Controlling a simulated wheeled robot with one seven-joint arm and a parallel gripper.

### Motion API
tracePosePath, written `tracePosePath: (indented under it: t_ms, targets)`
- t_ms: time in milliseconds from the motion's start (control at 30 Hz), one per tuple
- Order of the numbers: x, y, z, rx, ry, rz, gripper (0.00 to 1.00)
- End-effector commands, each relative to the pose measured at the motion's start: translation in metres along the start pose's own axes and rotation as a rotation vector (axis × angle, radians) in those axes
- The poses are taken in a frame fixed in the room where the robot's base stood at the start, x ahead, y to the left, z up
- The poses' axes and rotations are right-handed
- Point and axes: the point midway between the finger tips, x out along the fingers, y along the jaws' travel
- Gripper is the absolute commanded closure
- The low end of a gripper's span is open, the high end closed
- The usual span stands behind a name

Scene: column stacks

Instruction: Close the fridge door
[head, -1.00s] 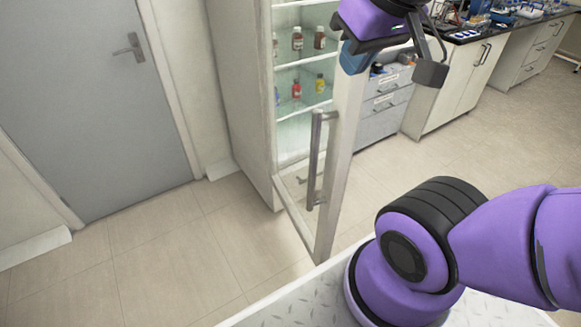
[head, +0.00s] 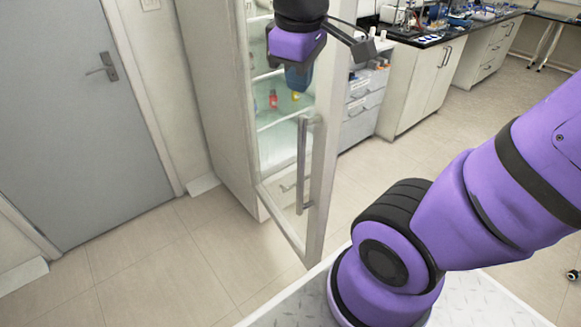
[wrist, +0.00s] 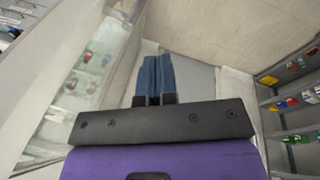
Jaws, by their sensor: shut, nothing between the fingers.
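The fridge door (head: 321,170), a glass panel in a pale frame, stands open, swung out from the fridge (head: 220,90) towards me. Its vertical metal handle (head: 303,165) shows on the glass side. My gripper (head: 298,80) points down by the upper part of the door, above the handle and left of the free edge in the head view. I cannot tell whether it touches the door. In the wrist view, its blue fingers (wrist: 154,78) are together with nothing between them. A glass surface with bottles behind it (wrist: 90,60) lies to their left.
A grey room door (head: 60,110) is at the left. Drawers (head: 362,100) and a white cabinet with a dark worktop (head: 425,85) stand at the right. Bottles (head: 273,100) stand on the fridge shelves. The tiled floor (head: 180,260) left of the fridge door is clear.

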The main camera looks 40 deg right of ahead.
Motion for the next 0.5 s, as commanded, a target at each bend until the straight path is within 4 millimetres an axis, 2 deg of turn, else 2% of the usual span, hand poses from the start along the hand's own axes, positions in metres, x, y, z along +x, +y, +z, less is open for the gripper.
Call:
tracePosePath:
  t_ms: [500]
  targets:
    - [0.088,0.022,-0.063,-0.742,-0.437,-0.036,1.00]
